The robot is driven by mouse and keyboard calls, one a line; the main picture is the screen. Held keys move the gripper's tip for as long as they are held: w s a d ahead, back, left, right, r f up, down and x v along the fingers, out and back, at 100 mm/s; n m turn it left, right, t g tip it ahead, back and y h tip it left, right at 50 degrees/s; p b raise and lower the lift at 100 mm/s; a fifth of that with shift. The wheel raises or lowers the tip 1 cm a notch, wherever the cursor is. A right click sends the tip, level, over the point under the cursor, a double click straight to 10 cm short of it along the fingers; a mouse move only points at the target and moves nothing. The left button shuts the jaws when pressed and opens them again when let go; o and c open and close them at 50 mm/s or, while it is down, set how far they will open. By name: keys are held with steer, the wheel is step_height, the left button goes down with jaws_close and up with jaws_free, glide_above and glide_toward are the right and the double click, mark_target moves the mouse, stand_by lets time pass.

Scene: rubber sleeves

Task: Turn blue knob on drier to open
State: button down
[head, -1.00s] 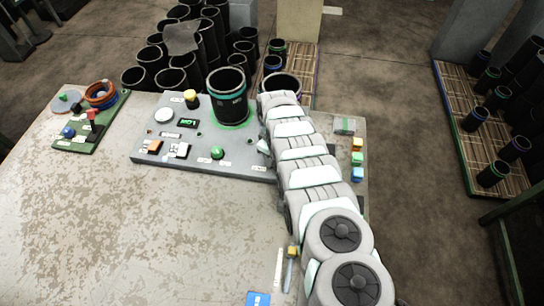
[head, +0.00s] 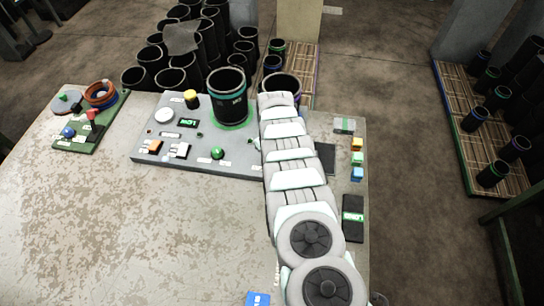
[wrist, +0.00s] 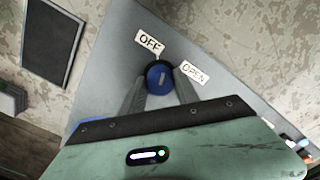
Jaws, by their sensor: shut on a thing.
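The blue knob (wrist: 158,79) is a round dial with a pale mark, seen in the wrist view on a grey panel. A paper label reading OFF (wrist: 150,42) sits above it to the left, and one reading OPEN (wrist: 194,72) to the right. The pale mark stands near upright, between the two labels. My gripper (wrist: 160,82) has one finger on each side of the knob and is shut on it. In the head view the knob and fingers are hidden behind my arm.
A green board (head: 75,143) lies at the left. Dark flat objects (head: 352,218) lie to my arm's right. The table's left middle is clear.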

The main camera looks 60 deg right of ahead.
steer(key=m+b, duration=0.1)
steer(key=m, duration=0.1)
steer(key=shift+f+m, duration=0.1)
steer(key=shift+m, duration=0.3)
steer(key=m+b, duration=0.2)
steer(key=m, duration=0.1)
steer(key=shift+w+m+b, duration=0.1)
steer(key=shift+m+b, duration=0.2)
steer(key=shift+b, duration=0.1)
steer(key=m+b, duration=0.3)
steer(key=m, duration=0.2)
steer(key=shift+b, duration=0.3)
steer(key=shift+m, duration=0.3)
steer(key=c, duration=0.9)
jaws_free()
steer(key=shift+r, duration=0.2)
step_height(320, 180, up, 11)
steer(key=shift+f+p, duration=0.2)
steer(key=shift+p, duration=0.1)
